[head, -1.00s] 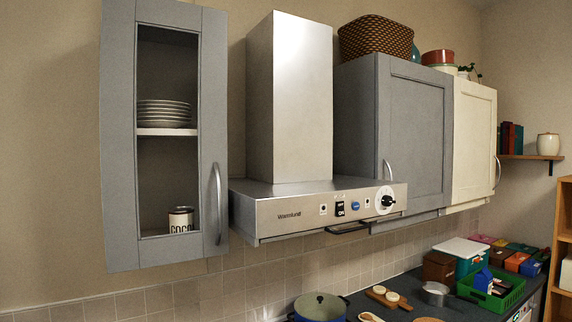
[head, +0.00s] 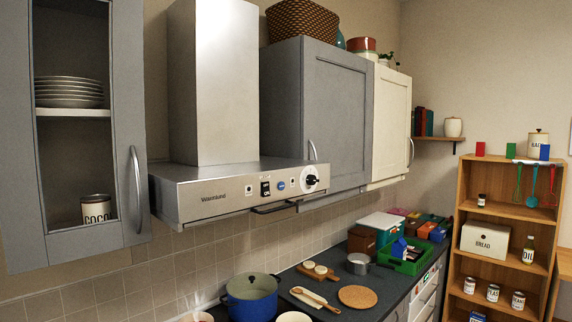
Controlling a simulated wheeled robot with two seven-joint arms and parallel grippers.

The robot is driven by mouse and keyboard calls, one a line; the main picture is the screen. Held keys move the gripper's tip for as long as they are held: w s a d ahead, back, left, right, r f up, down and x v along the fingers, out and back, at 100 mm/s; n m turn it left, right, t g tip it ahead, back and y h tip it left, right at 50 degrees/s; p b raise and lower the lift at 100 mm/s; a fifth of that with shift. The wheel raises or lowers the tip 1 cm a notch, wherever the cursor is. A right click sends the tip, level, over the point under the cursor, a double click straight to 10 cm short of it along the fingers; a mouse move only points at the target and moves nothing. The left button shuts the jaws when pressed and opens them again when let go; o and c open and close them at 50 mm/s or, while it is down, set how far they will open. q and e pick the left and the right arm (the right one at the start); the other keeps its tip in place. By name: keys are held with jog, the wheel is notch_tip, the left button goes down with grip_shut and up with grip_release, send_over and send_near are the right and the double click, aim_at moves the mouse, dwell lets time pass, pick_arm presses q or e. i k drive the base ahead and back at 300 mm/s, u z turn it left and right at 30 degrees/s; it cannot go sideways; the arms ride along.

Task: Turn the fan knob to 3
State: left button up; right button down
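The fan knob (head: 311,180) is a black knob on a white round dial at the right end of the range hood's front panel (head: 240,188). The dial marks are too small to read. The steel hood hangs between a grey glass-front cupboard and a grey closed cupboard. Neither of my grippers is in the head view.
A dark rail (head: 275,208) sticks out under the hood. The grey glass-front cupboard (head: 130,130) stands left of it. Below, a blue pot (head: 250,298) and a green crate (head: 405,262) stand on the counter. A wooden shelf unit (head: 463,215) stands at the right. The air before the panel is clear.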

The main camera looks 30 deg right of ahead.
aim_at(311, 180)
jog(key=z, duration=2.45)
jog(key=i, duration=1.85)
jog(key=u, duration=1.7)
